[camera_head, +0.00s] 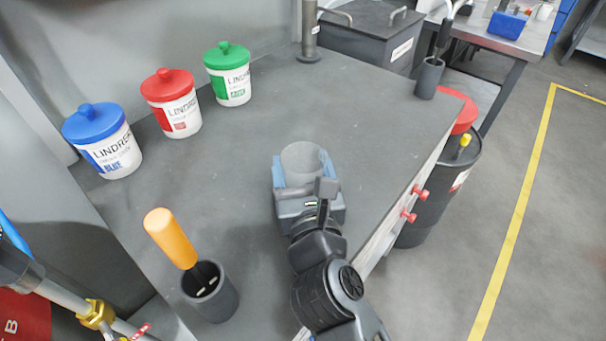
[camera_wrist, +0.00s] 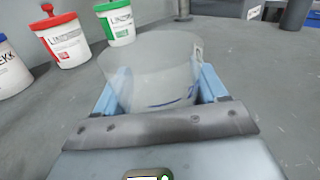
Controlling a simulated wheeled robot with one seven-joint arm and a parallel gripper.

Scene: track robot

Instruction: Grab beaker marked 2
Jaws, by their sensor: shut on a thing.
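A clear, empty-looking beaker (camera_head: 304,162) is at the middle of the grey bench. My gripper (camera_head: 306,174) is shut on it, with one light-blue finger on each side. In the wrist view the beaker (camera_wrist: 158,75) stands upright between the two blue fingers (camera_wrist: 160,92). Dark blue marks show low on its wall, but I cannot read a number. Whether its base rests on the bench or is slightly above it, I cannot tell.
White tubs with blue (camera_head: 103,142), red (camera_head: 172,103) and green (camera_head: 229,74) lids stand at the back left. A dark cup (camera_head: 211,295) holding an orange-handled tool is at the front left. Another dark cup (camera_head: 429,78) stands at the far right. The bench between is clear.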

